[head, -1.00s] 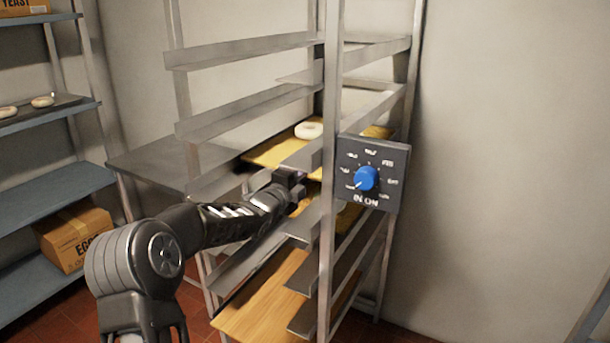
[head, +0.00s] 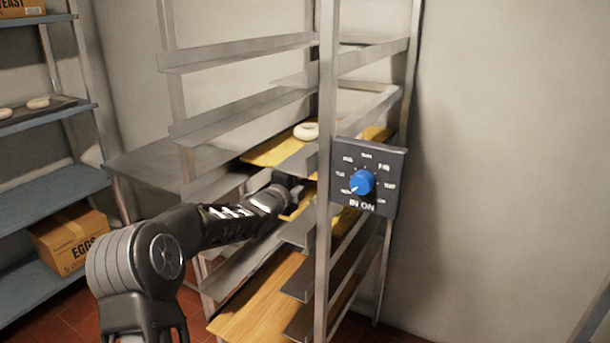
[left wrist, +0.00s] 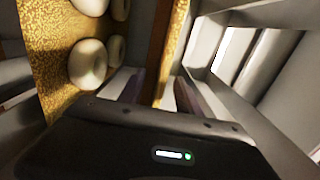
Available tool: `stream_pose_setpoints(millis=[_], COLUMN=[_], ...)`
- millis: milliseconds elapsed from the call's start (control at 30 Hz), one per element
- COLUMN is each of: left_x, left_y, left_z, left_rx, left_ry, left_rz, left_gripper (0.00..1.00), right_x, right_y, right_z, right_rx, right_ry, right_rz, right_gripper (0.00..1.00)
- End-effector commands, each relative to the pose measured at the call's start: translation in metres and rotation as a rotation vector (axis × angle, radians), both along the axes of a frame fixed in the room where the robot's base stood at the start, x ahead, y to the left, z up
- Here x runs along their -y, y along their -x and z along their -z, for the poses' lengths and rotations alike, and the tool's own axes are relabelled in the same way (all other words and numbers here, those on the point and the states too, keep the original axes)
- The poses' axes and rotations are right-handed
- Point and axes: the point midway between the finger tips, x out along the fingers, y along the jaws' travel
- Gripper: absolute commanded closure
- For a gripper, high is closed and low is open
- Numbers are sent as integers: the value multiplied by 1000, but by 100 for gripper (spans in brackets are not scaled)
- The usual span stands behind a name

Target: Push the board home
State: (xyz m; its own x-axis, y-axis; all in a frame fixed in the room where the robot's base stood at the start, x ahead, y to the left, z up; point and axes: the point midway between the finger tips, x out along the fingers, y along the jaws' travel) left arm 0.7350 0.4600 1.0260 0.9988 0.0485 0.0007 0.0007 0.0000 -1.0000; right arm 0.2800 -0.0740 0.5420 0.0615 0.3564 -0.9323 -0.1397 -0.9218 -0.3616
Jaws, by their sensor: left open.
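A wooden board (head: 262,154) with a pale bagel (head: 306,131) on it lies on an upper level of the metal rack. Below it, a board at the gripper's level (head: 310,196) shows only in part behind the rack post. My left gripper (head: 300,192) reaches into the rack there, its fingers mostly hidden. In the left wrist view my open left gripper (left wrist: 160,92) has a narrow wooden edge (left wrist: 172,58) ahead, between its fingers; contact cannot be told. A grainy yellow board (left wrist: 50,60) with several bagels (left wrist: 88,64) is at left. My right gripper is not in view.
The rack's front post (head: 327,180) carries a dial panel (head: 368,178) with a blue knob, close to my arm. A lower board (head: 250,308) sits beneath. Blue shelves with an egg box (head: 72,240) stand at left. The wall side at right is clear.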

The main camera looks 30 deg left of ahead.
Motion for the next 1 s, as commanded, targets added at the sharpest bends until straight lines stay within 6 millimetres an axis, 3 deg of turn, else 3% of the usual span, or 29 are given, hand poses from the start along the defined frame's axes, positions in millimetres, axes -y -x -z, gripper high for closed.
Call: stream_pose_setpoints(millis=[367,1000], left_x=[0,2], left_y=[7,62], left_z=[2,1], left_rx=[-1,0], left_ry=[-1,-1], left_rz=[0,-2], left_gripper=[60,60], right_x=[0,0], right_y=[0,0], right_z=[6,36], right_rx=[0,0], right_ry=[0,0], right_rz=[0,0], right_gripper=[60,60])
